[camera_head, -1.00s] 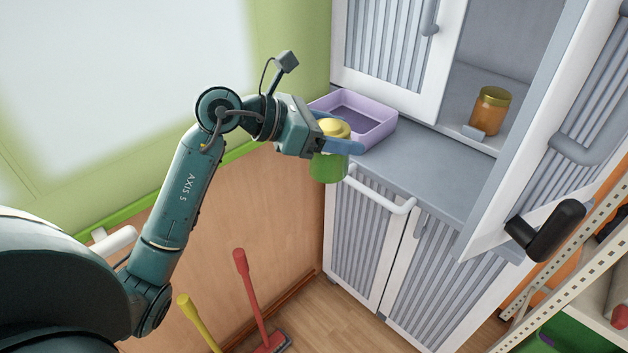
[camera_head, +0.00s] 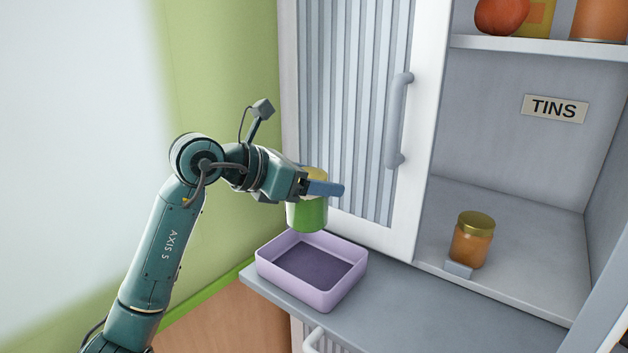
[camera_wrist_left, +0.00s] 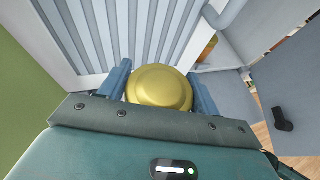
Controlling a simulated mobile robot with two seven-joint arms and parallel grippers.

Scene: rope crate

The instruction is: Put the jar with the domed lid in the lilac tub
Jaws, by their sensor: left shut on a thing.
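The green jar (camera_head: 307,216) with a yellow domed lid is upright between the fingers of my left gripper (camera_head: 319,186), which is shut on it. In the left wrist view the domed lid (camera_wrist_left: 159,87) sits between the two blue fingers. The lilac tub (camera_head: 330,298) stands on the grey counter, its inside looking empty. In the head view the jar hangs above the tub's back rim; how far over the tub it is in depth I cannot tell. The tub does not show in the left wrist view. My right gripper is out of view.
A ribbed cupboard door (camera_head: 350,110) with a grey handle (camera_head: 398,120) is just behind the jar. An amber jar with a gold lid (camera_head: 473,240) stands in the open cupboard, below a TINS label (camera_head: 555,108). The counter (camera_head: 420,315) right of the tub is clear.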

